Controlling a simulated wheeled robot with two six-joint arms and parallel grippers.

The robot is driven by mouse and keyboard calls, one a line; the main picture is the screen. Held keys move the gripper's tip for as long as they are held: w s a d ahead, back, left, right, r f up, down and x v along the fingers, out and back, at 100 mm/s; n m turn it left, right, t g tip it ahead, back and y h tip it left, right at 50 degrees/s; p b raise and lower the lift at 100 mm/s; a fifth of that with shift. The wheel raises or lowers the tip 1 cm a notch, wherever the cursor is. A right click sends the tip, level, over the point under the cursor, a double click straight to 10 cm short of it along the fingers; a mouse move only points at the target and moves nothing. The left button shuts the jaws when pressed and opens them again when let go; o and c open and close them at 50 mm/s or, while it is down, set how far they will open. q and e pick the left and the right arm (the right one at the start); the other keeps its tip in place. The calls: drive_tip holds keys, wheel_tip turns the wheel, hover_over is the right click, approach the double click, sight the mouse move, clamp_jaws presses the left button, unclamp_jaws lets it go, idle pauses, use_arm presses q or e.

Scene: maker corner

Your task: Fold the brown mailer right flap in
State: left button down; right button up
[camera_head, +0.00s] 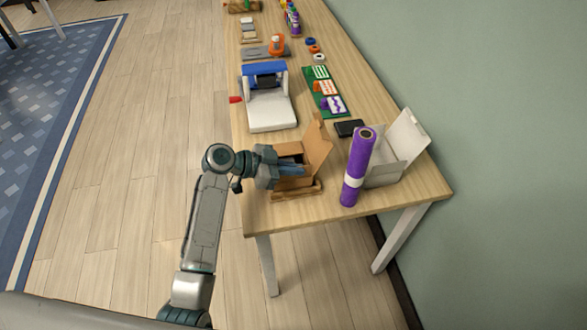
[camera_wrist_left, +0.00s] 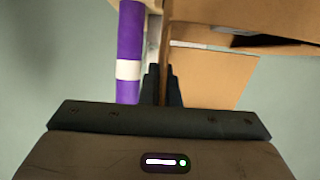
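The brown mailer (camera_head: 318,150) stands open near the front end of the table, its tall lid panel raised on the far right side and a lower brown panel (camera_head: 298,190) sticking out at the front. My left gripper (camera_head: 293,168) reaches in from the left at the mailer's near side and covers part of it. In the left wrist view the two dark fingers (camera_wrist_left: 163,88) are close together with a thin brown cardboard flap (camera_wrist_left: 165,45) edge-on between them. Another brown panel (camera_wrist_left: 210,78) shows to the right. My right gripper is not in view.
A purple roll (camera_head: 356,168) with a white band stands just right of the mailer, before an open white box (camera_head: 385,170). A black phone-like item (camera_head: 349,128) lies behind. A white and blue machine (camera_head: 268,108) and green card board (camera_head: 322,92) sit farther back.

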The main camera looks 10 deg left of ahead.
use_arm(q)
drive_tip(key=w+n+g, duration=0.1)
drive_tip(key=n+g+h, duration=0.1)
drive_tip(key=n, duration=0.1)
drive_tip(key=shift+w+a+f, duration=0.2)
drive_tip(key=shift+w+a, duration=0.1)
drive_tip(key=shift+w, duration=0.1)
drive_tip(key=shift+w+f+n+g, duration=0.1)
drive_tip(key=shift+w+n+g, duration=0.05)
drive_tip(key=shift+n+g, duration=0.3)
drive_tip(key=c, duration=1.7)
unclamp_jaws()
drive_tip(key=shift+a, duration=0.1)
